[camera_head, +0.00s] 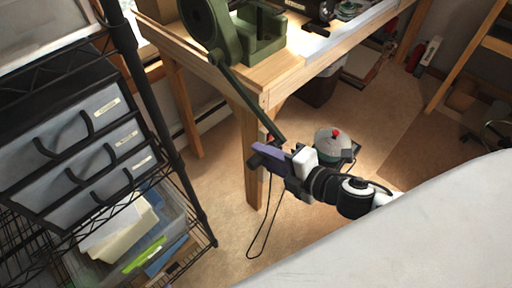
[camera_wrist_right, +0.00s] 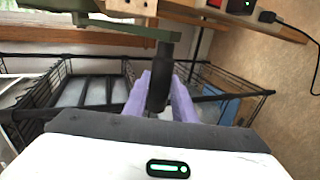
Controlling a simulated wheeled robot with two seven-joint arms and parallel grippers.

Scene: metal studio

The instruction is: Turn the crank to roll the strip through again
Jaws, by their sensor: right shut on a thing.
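The green rolling mill (camera_head: 265,36) stands on the wooden bench at the top of the head view. Its long crank arm (camera_head: 250,100) slopes down and to the right past the bench's front edge. My right gripper (camera_head: 268,150), with purple fingers, is at the crank's lower end. In the right wrist view the fingers are shut around the black crank handle (camera_wrist_right: 159,80), one on each side. The green crank arm (camera_wrist_right: 122,29) shows above it there. I cannot make out the strip in either view. My left gripper is not in view.
A black wire rack (camera_head: 165,130) with labelled grey drawers (camera_head: 75,110) stands at the left. The wooden bench (camera_head: 285,75) has a leg close behind my right gripper. A pot-like thing with a red knob (camera_head: 334,136) is beyond my wrist. A cable loop hangs below.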

